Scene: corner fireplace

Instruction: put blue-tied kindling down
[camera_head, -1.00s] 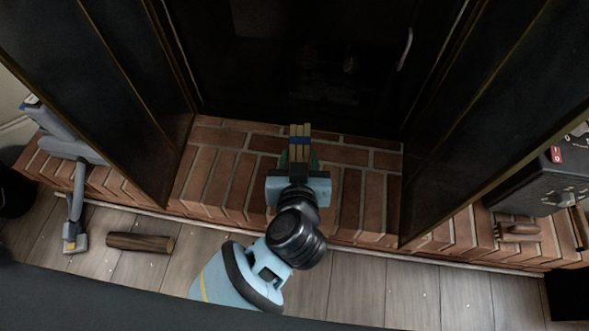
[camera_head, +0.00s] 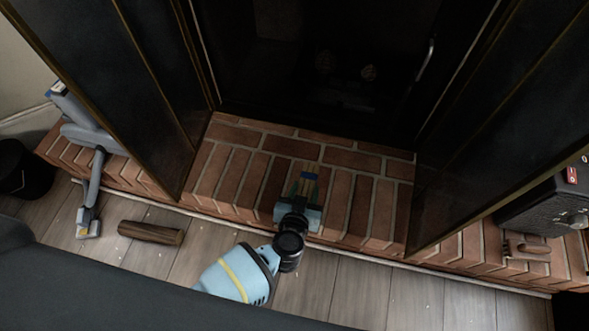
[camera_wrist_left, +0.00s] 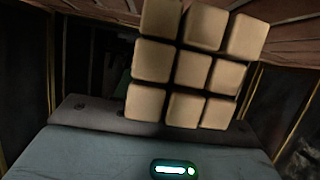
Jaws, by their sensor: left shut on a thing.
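The blue-tied kindling (camera_head: 309,168) is a small bundle of pale square sticks with a blue band. My left gripper (camera_head: 304,189) is shut on it, over the brick hearth in front of the dark fireplace opening. In the left wrist view the stick ends of the kindling (camera_wrist_left: 187,62) show as a grid of pale squares, and its blue band is hidden. I cannot tell whether the bundle touches the bricks. My right gripper is not in view.
The brick hearth (camera_head: 235,172) has bare room on both sides of the bundle. Open dark doors flank it, left (camera_head: 140,90) and right (camera_head: 490,150). A log (camera_head: 150,232) lies on the wood floor. A grey vacuum-like tool (camera_head: 92,178) and a dark box (camera_head: 540,205) stand at the sides.

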